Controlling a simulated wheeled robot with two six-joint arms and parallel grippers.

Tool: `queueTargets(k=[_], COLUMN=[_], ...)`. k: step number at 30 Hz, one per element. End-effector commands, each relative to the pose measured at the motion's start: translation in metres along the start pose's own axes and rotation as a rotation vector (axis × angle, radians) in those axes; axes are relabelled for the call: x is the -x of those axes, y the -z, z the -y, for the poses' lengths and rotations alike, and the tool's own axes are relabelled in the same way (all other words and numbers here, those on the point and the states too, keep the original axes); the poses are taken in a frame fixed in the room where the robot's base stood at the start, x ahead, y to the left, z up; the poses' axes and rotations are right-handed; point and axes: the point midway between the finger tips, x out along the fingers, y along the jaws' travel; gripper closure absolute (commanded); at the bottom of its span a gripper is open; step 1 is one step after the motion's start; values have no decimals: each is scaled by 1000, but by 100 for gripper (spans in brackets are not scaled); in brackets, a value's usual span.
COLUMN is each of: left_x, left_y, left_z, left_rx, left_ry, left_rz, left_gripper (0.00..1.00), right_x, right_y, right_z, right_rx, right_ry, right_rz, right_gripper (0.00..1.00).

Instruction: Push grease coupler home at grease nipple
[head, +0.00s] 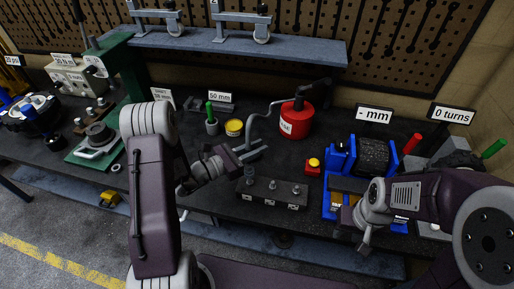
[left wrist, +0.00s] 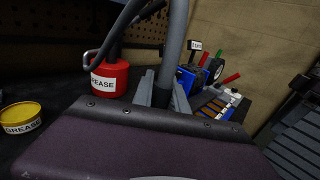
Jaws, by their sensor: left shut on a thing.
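My left gripper (head: 264,149) is shut on the grey grease coupler (left wrist: 167,70), which stands roughly upright between the fingers in the left wrist view. A dark hose links it to the red grease can (head: 297,119), also seen in the left wrist view (left wrist: 110,78). Below the gripper, a dark block (head: 272,193) carries three upright grey fittings with small labels. The coupler's lower end seems to be over the leftmost fitting (head: 249,174); I cannot tell whether they touch. My right gripper (head: 364,246) points down near the blue fixture, its fingers unclear.
A yellow grease tin (head: 234,128) and a green-handled tool (head: 211,119) stand left of the can. The blue fixture (head: 340,160) holds a black roller. A blue-grey shelf (head: 240,45) runs behind.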

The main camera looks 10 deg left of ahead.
Motion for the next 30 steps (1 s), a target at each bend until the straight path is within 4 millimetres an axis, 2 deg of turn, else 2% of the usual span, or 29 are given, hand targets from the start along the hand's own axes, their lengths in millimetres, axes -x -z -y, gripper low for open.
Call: queueTargets(k=[10,30], left_x=[0,0], left_y=[1,18], left_z=[0,0], left_rx=[0,-1], left_ry=[0,0], left_rz=[1,1], left_gripper=[100,100], right_x=[-2,-17], right_y=[0,-2], right_z=[0,0], right_rx=[0,0], right_ry=[0,0], right_rz=[0,0], right_gripper=[64,64])
